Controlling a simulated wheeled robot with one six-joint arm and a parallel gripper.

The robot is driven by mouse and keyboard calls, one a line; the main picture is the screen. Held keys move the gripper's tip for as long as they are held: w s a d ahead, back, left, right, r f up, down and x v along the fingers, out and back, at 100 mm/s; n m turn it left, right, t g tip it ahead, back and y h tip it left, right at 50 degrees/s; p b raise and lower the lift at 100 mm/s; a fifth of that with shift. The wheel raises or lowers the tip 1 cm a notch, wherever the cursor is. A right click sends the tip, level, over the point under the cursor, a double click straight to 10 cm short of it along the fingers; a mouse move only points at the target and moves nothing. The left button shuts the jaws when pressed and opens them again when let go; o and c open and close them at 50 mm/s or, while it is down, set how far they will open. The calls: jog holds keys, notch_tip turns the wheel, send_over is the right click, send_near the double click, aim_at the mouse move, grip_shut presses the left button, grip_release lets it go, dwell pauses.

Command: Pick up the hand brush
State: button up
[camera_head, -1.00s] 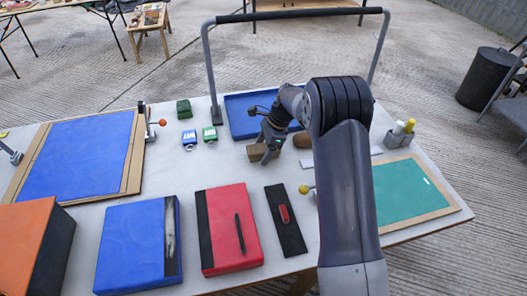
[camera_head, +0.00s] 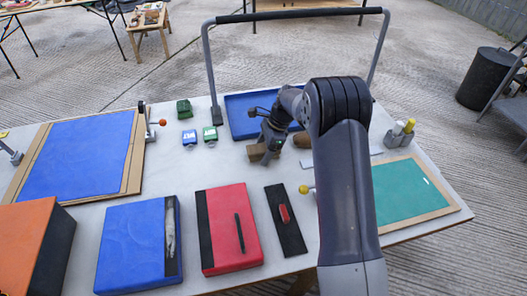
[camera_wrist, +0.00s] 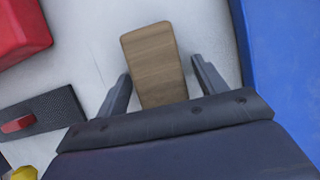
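The hand brush shows as a flat brown wooden piece (camera_head: 255,150) on the light table in the head view, in front of the blue tray. In the wrist view its wooden end (camera_wrist: 152,55) lies between my two fingers and runs back beneath my gripper (camera_wrist: 160,82). In the head view my gripper (camera_head: 267,156) points down at the brush. The fingers are open, one on each side, with a small gap on the right. My gripper hides part of the brush, and I see no bristles.
The blue tray (camera_head: 240,101) lies just behind. A red case (camera_head: 228,252) and a black strip with a red piece (camera_head: 285,213) lie in front. A yellow ball knob (camera_head: 304,189) is near. A tall grey frame (camera_head: 206,70) arches over the table's back.

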aim_at(263, 147)
jog(key=c, duration=1)
notch_tip(263, 147, up, 10)
jog(key=shift+r, duration=0.25)
jog(key=o, duration=0.4)
jog(key=shift+c, duration=1.2)
